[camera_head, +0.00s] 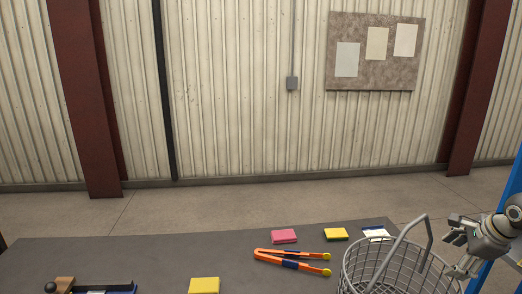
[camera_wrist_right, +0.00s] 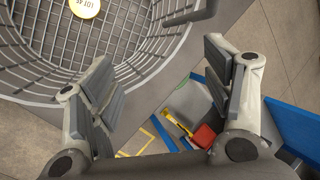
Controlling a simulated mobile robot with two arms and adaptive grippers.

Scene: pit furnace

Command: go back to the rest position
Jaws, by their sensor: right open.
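My right gripper (camera_head: 457,250) is at the right edge of the head view, just right of the wire basket (camera_head: 398,272). In the right wrist view my right gripper (camera_wrist_right: 160,100) shows its two padded fingers spread wide with nothing between them. The basket (camera_wrist_right: 130,78) is beyond the fingers in that view, and a round yellowish tag (camera_wrist_right: 86,8) lies inside it. My left gripper is not in view.
A blue frame (camera_head: 515,185) stands at the right. Red and yellow items (camera_wrist_right: 203,137) lie below the gripper.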

